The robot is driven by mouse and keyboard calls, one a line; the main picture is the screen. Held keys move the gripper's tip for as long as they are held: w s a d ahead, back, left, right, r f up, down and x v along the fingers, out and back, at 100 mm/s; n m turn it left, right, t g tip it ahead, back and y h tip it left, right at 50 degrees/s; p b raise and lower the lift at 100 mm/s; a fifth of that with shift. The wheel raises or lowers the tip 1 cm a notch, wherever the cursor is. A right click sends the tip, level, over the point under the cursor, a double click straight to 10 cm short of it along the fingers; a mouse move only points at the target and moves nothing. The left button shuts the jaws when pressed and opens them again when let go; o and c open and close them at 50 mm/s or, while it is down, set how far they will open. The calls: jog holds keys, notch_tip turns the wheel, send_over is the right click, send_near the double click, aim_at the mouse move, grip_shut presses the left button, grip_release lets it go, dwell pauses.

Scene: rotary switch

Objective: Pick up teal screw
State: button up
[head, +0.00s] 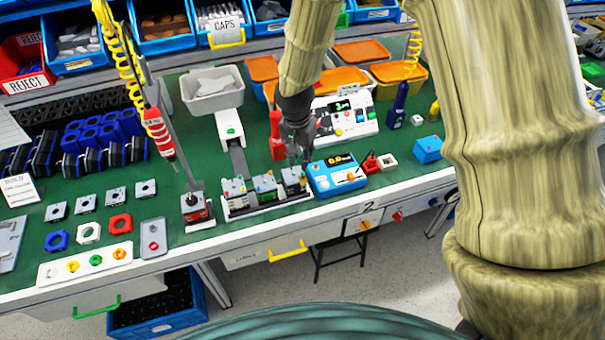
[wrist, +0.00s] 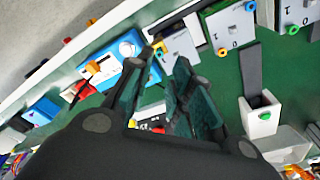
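My gripper (head: 303,158) points down over the right end of the row of switch units (head: 264,186) in the head view. In the wrist view its dark fingers (wrist: 166,62) stand apart with a gap between them, and I see nothing held. The gripper body hides part of the bench below.
A blue meter box (head: 337,176) stands right of the gripper. A red tool (head: 158,132) hangs on a yellow coiled cord to the left. A white control panel (head: 345,114) and orange-lidded bins (head: 345,80) are behind.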

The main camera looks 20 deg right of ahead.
aim_at(302, 174)
jog(key=shift+w+d+f+p, duration=0.15)
jog(key=shift+f+p, duration=0.55)
jog(key=shift+f, duration=1.05)
jog(key=shift+d+f+p, duration=0.1)
jog(key=shift+f+p, duration=0.6)
jog(key=shift+f, duration=1.05)
grip_shut()
